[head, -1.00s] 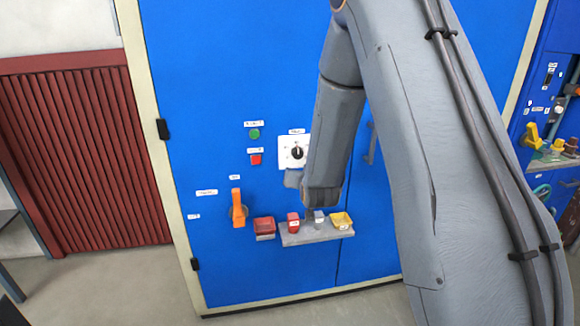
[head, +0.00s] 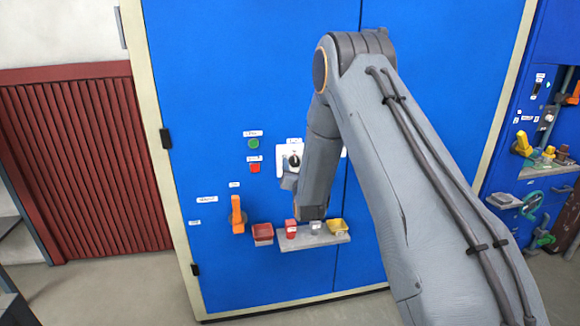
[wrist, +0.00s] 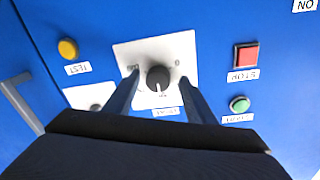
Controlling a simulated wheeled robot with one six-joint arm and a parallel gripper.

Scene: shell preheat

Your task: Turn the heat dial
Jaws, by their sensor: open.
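The heat dial (wrist: 158,79) is a round black knob with a light pointer mark, on a white plate (wrist: 184,51) on the blue cabinet. In the head view the dial (head: 294,160) is partly beside my wrist, and my arm hides part of its plate. My gripper (wrist: 157,88) is open in the wrist view, with one finger on each side of the dial. Gaps show between the fingers and the knob, and I cannot tell how far the fingertips are from the plate. In the head view my own arm hides most of the gripper.
A red button (wrist: 246,56) and a green button (wrist: 239,104) are right of the plate in the wrist view; a yellow button (wrist: 68,48) is left. Below in the head view are an orange handle (head: 237,215) and a grey shelf (head: 338,238) with small bins.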

